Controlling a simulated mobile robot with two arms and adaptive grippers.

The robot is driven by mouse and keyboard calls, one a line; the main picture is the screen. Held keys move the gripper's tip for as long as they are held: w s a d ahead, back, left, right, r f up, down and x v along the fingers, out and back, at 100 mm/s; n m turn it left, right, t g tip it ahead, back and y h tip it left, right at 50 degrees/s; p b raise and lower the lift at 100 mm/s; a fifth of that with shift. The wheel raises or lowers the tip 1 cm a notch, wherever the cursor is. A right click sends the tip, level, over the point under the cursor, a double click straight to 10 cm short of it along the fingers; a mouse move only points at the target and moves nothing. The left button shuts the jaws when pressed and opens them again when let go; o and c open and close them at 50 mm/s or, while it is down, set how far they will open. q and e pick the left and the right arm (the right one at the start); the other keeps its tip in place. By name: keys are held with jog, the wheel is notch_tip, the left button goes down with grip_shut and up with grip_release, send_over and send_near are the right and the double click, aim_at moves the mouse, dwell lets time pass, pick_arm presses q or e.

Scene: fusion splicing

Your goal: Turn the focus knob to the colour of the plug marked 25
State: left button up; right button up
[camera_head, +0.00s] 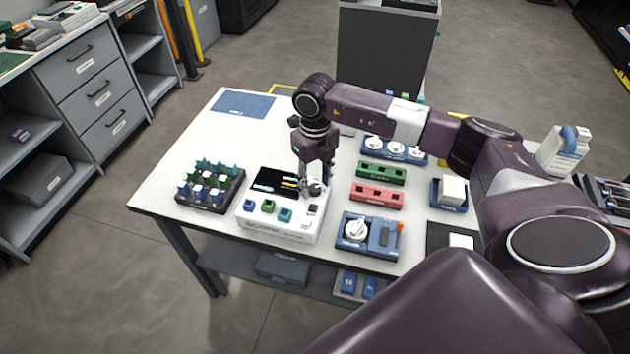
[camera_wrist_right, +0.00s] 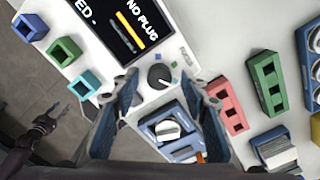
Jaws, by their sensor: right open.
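A white device (camera_head: 275,231) with a dark screen (camera_head: 272,181) stands at the table's front. Its screen, in the wrist view (camera_wrist_right: 118,22), partly reads "NO PLUG". Blue, green and teal sockets (camera_head: 268,206) line its front. The dark round knob (camera_wrist_right: 160,77) has a light pointer line and small coloured marks beside it. My right gripper (camera_head: 314,186) is open above the knob, which shows between its fingertips (camera_wrist_right: 165,90); contact is not visible. A rack (camera_head: 207,204) left of the device holds several plugs; their numbers are unreadable. A dark gripper-like shape (camera_wrist_right: 42,130), probably my left gripper, is over the floor.
Right of the device are a blue unit with a white dial (camera_head: 357,229), a red block (camera_head: 376,194) and a green block (camera_head: 380,173). Behind them is a blue holder with white round parts (camera_head: 396,148). A blue mat (camera_head: 243,104) lies at the back left, with bare tabletop around it.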

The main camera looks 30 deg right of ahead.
jog(key=shift+f, duration=0.2)
jog(key=shift+c, duration=0.5)
grip_shut()
